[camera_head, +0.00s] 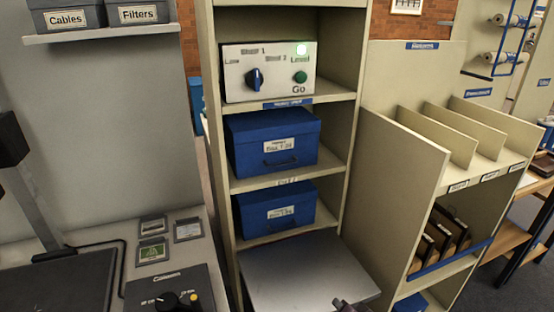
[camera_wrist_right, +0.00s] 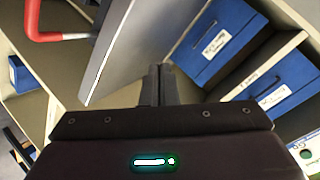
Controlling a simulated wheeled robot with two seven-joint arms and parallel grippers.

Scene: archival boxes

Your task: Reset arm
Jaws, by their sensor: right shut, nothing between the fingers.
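My right gripper (camera_head: 346,305) shows only in part at the bottom edge of the head view, in front of the grey metal platform (camera_head: 300,268). In the right wrist view its fingers (camera_wrist_right: 159,72) are together with nothing between them. They point toward the shelving, beside the grey platform (camera_wrist_right: 125,50) and below a red handle (camera_wrist_right: 62,36). I cannot tell whether the fingers touch the platform. My left gripper is not in view.
A shelf unit holds a control box (camera_head: 268,88) with a lit green lamp and two blue archival boxes (camera_head: 272,138) (camera_head: 276,209). A desk with a control panel (camera_head: 168,288) stands left. A divided rack (camera_head: 395,190) with brown items stands right.

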